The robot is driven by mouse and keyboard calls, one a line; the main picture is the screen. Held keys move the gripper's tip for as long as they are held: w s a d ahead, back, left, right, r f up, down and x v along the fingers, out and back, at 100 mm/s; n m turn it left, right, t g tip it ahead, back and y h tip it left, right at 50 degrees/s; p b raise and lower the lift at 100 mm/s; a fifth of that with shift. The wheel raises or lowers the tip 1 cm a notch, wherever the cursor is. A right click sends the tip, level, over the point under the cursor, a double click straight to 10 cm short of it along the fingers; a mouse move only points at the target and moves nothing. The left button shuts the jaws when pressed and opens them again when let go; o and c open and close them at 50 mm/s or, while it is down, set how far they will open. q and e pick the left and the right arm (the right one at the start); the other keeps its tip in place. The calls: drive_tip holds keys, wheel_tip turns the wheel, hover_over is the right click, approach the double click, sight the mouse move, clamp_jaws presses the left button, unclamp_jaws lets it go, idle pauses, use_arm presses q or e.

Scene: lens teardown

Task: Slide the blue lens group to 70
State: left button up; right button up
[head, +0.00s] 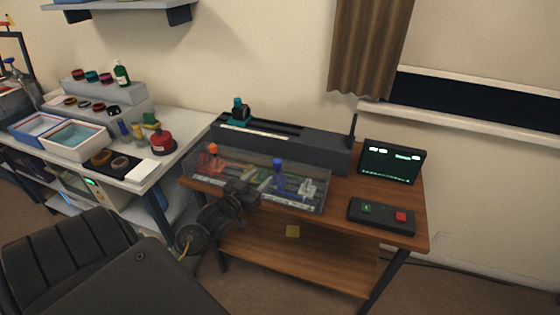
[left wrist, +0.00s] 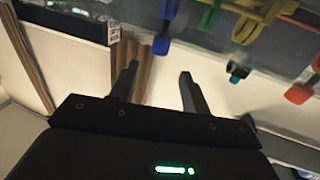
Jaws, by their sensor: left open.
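The blue lens group (head: 278,175) stands upright in a clear-sided rail unit (head: 325,200) on the wooden table, between a green part on its left and a pale lens group (head: 308,189) on its right. In the left wrist view the blue lens group (left wrist: 168,12) shows near the top, with its knob below. My left gripper (head: 245,190) is in front of the unit, left of the blue group; its fingers (left wrist: 158,78) are apart with nothing between them. White scale strips run along the unit, but their numbers are too small to read. My right gripper is not in view.
An orange lens group (head: 210,155) stands at the unit's left end. A dark long housing with a teal-mounted piece (head: 240,111) is behind. A screen (head: 392,160) and a button box (head: 381,216) with green and red buttons are on the right. A white bench with trays is left.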

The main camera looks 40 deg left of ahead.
sight(275, 164)
use_arm(q)
drive_tip(key=w, duration=0.3)
drive_tip(key=w+p, duration=0.1)
drive_tip(key=w, duration=0.4)
drive_tip(key=shift+w+a, duration=0.35)
drive_tip(key=shift+w+p, duration=0.35)
drive_tip(key=shift+w, duration=0.4)
drive_tip(key=shift+c, duration=0.2)
clamp_jaws()
